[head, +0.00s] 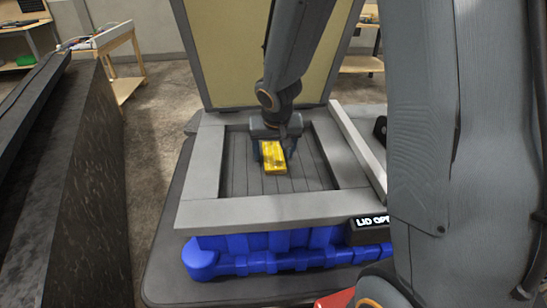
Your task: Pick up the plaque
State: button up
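The plaque (273,161) is a small yellow rectangular block. It lies on the dark slatted floor inside the grey-framed recess (238,213), a little behind the middle. My gripper (274,150) is over the plaque, pointing down, with one finger at its left side and the other near its right side. The fingers look spread around the plaque's far part. I cannot tell whether they touch it. The near part of the plaque is uncovered, and its far end is partly hidden by my gripper.
The raised lid (225,60) stands open behind the recess. A black "LID OPEN" label block (367,229) sits at the front right, above a blue base (290,259). A dark counter (66,180) runs along the left. A wooden cart (125,60) stands at the back left.

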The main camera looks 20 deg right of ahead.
jog(key=c, duration=1.1)
jog(key=shift+r, duration=0.1)
